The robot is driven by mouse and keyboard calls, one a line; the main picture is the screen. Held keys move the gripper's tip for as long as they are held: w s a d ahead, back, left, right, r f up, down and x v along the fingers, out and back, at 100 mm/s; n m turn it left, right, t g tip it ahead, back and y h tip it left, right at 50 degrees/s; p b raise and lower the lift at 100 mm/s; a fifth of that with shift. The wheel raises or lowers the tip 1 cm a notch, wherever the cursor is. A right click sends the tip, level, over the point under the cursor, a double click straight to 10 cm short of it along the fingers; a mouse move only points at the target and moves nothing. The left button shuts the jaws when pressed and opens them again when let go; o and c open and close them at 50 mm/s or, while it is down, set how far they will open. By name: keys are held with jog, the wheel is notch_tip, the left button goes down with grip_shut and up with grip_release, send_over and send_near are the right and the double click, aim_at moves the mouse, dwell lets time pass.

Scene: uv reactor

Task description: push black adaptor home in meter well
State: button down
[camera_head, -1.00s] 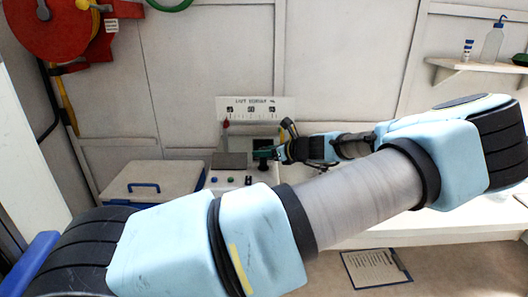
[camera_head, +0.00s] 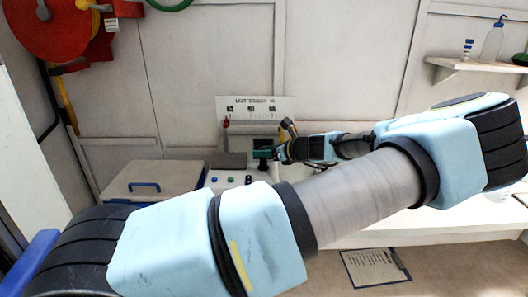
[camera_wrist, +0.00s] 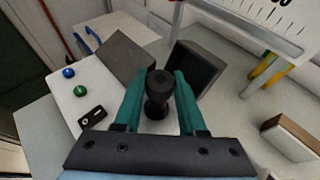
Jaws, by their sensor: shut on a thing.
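The black adaptor (camera_wrist: 158,92), a dark round-topped piece with a narrower waist, stands between the teal fingers of my gripper (camera_wrist: 158,88) in the wrist view. My gripper is shut on it. In the head view my gripper (camera_head: 268,154) is over the right part of the white meter (camera_head: 217,180), with a dark piece showing just below the fingers. The meter (camera_wrist: 66,100) also shows in the wrist view, with blue and green buttons and a black switch. The well's opening is hidden beneath the adaptor and gripper, so I cannot tell how deep the adaptor sits.
A dark grey flat lid (camera_wrist: 116,55) and a dark-framed screen (camera_wrist: 194,68) stand close to the fingers. A white marked panel (camera_head: 256,108) is on the wall behind. A white case with a blue handle (camera_head: 144,187) is left of the meter. A clipboard (camera_head: 375,267) lies lower right.

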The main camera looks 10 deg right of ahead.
aim_at(265, 164)
jog(key=shift+f+b, duration=1.05)
jog(key=shift+f, duration=1.3)
jog(key=shift+c, duration=2)
grip_release()
jog(key=shift+a+f, duration=0.1)
jog(key=shift+s, duration=0.1)
jog(key=b+v, duration=0.3)
jog(key=v, duration=0.8)
